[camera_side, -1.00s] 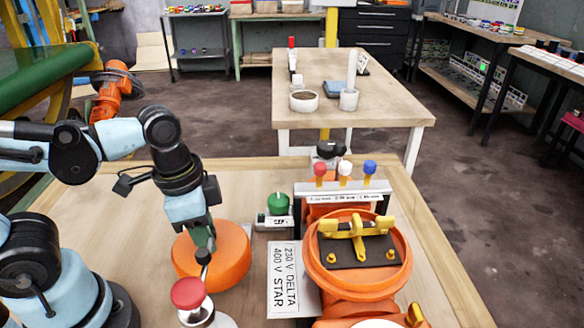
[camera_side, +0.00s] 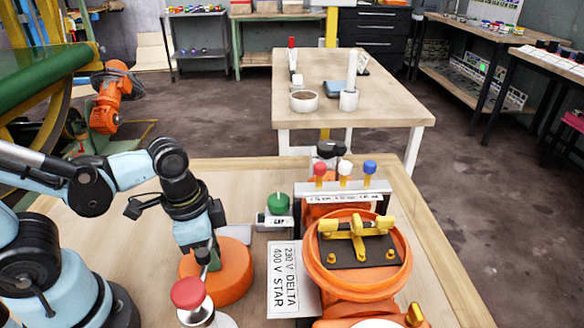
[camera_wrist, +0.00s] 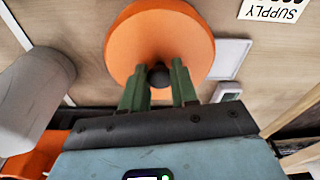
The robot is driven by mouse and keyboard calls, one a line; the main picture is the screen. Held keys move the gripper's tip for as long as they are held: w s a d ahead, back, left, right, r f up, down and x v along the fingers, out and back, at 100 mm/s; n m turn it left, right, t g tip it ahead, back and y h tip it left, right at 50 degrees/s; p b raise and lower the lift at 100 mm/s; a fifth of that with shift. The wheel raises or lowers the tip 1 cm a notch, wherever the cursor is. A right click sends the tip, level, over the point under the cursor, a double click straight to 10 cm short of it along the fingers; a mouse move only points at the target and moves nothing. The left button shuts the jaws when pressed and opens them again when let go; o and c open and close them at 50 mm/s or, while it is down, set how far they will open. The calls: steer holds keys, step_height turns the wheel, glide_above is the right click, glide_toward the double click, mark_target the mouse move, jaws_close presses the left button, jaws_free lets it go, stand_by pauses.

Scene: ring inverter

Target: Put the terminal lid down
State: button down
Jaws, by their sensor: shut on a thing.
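The terminal lid (camera_side: 230,272) is a round orange disc with a dark knob (camera_wrist: 159,75) at its middle. In the side view it is at the left part of the bench, left of the voltage sign. My gripper (camera_side: 207,262) is over it, and its green fingers (camera_wrist: 158,84) are shut on the knob in the wrist view. The lid looks low, at or close to the bench top; I cannot tell whether it touches. The orange terminal box (camera_side: 311,268) stands open to the right, with yellow links on a dark plate inside.
A red-topped button (camera_side: 187,293) stands just in front of the lid. A green button (camera_side: 278,203) is behind it to the right. The voltage sign (camera_side: 283,280) lies between lid and box. Bare bench (camera_side: 140,225) shows to the left.

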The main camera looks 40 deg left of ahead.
steer(key=c, duration=0.9)
jaws_free()
steer(key=shift+f, duration=0.15)
steer(key=shift+o, duration=0.2)
steer(key=shift+s+r, duration=0.6)
steer(key=shift+r, duration=5.4)
steer(key=w+a+f+n+t, duration=0.2)
steer(key=w+a+n+t, duration=0.3)
steer(key=w, duration=0.3)
steer(key=shift+w+a+f+n+t+y, duration=0.25)
steer(key=shift+n+t+y, duration=0.2)
steer(key=shift+n, duration=0.45)
